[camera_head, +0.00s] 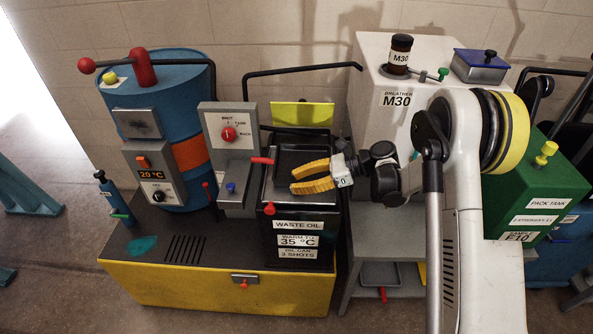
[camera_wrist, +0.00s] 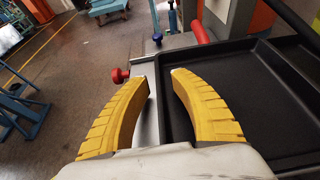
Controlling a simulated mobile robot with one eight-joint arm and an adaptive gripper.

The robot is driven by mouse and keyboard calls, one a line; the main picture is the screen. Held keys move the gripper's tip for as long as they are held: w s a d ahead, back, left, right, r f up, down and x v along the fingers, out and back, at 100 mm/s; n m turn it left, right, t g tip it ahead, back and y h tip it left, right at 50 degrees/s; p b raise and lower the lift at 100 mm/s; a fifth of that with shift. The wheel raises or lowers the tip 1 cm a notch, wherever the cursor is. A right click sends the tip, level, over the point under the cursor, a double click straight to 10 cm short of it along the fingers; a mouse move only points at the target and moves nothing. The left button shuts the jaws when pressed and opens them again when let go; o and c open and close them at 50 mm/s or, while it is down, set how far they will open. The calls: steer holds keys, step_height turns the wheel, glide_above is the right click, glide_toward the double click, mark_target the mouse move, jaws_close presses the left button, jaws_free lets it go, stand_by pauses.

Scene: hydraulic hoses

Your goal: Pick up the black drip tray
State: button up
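A black tray-like top with raised rims (camera_head: 300,154) sits on the black waste oil bin (camera_head: 325,240). It also fills the right of the wrist view (camera_wrist: 265,95). I cannot tell whether it lifts off. A flat dark grey tray (camera_head: 380,274) with a red handle lies on the low shelf at the middle right. My gripper (camera_head: 294,180) has yellow fingers and hangs over the bin top, pointing left. In the wrist view my gripper (camera_wrist: 160,78) is open, with a clear gap between its fingers and the bin's pale edge visible below.
A red lever (camera_head: 262,160) and a red knob (camera_head: 269,209) stick out near the bin. A grey control box (camera_head: 232,150) and blue drum (camera_head: 170,85) stand left. A black rail (camera_head: 305,69) runs behind. The white M30 cabinet (camera_head: 375,125) stands right.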

steer(key=shift+a+f, duration=0.15)
steer(key=shift+a, duration=0.15)
jaws_close()
steer(key=shift+d, duration=0.1)
